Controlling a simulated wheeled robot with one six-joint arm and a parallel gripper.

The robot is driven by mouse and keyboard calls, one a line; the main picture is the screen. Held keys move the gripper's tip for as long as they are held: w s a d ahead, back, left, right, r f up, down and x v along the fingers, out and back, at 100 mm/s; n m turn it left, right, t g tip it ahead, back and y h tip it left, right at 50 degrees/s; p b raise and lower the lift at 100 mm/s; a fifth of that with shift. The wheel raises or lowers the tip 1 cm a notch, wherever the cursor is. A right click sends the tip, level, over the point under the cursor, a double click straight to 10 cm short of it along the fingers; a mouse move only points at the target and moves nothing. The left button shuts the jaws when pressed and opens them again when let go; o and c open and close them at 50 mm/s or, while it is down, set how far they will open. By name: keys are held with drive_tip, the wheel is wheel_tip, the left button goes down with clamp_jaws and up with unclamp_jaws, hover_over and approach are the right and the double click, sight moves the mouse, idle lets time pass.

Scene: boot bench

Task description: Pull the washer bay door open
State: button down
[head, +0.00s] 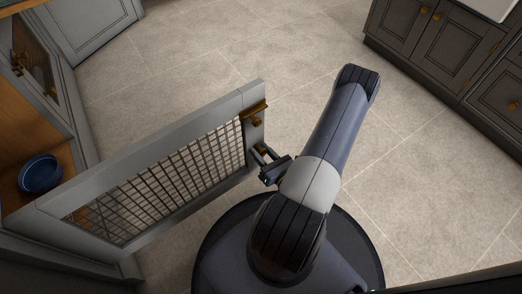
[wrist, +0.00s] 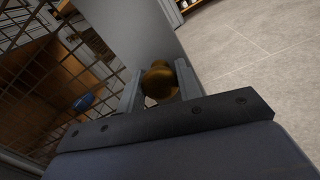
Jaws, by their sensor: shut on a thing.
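The washer bay door (head: 150,133) is a grey frame with a wire mesh panel. It stands swung out from the cabinet on the left, with its free edge near the middle of the head view. My gripper (head: 262,158) is at that free edge. In the wrist view, my gripper (wrist: 158,85) is shut on a round brass knob (wrist: 158,80) on the door's grey frame (wrist: 130,30). In the head view, my arm partly hides the gripper. A brass fitting (head: 254,109) shows at the door's upper corner.
A blue bowl (head: 40,173) sits inside the open wooden cabinet (head: 22,120) on the left. Dark grey cabinets with brass knobs (head: 441,50) stand at the upper right. The tiled floor (head: 215,60) between them is clear.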

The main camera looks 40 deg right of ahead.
drive_tip(key=shift+s+a, duration=0.1)
drive_tip(key=shift+s, duration=0.1)
drive_tip(key=c, duration=1)
unclamp_jaws()
